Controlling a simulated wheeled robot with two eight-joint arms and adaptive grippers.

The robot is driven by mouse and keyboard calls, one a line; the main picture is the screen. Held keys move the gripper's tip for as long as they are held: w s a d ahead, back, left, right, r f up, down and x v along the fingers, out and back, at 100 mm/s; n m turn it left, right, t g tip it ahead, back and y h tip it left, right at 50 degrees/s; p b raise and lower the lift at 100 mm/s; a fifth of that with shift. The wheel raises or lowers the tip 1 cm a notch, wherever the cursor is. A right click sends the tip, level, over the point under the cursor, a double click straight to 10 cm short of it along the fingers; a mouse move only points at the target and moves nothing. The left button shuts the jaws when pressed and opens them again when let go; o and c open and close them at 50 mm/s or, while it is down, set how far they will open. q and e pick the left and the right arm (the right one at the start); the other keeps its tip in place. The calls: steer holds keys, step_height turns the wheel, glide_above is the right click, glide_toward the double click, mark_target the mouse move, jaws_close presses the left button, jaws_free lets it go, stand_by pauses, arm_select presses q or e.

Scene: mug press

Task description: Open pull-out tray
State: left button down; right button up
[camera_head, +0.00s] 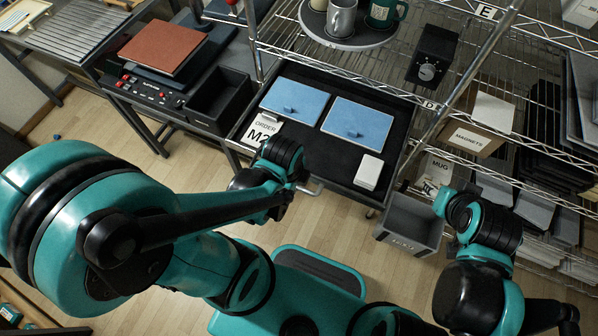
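The pull-out tray (318,160) is a wide dark tray under the wire shelf, extended toward me with its inside visible. It holds two blue panels (358,123) with small knobs, a white order card (262,134) and a small white box (369,172). A pale metal handle (311,189) shows at its front edge, partly hidden by my arm. My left gripper (300,177) is at that front edge beside the handle. I cannot tell whether its fingers are closed on it. My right arm is folded at the lower right; its gripper is not visible.
A grey bin (409,226) stands right of the tray's front. The wire shelf above bears a round tray with mugs (341,17) and a black dial box (432,57). A side table with a black box (219,100) is at left. Open wood floor lies in front.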

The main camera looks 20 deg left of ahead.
arm_select(q)
steer(key=shift+s, duration=0.2)
steer(key=c, duration=1.6)
jaws_free()
steer(key=shift+o, duration=0.2)
steer(key=shift+r, duration=0.1)
step_height(320, 180, up, 12)
steer(key=s, duration=0.2)
steer(key=shift+f, duration=0.2)
steer(key=w+a+r+n+t, duration=0.1)
steer(key=w+r+n+t, duration=0.1)
steer(key=n, duration=0.7)
steer(key=w+a+r+n+t, duration=0.1)
steer(key=w+n+t, duration=0.2)
steer(key=n, duration=0.6)
steer(key=shift+w+r, duration=0.35)
steer(key=shift+w, duration=0.65)
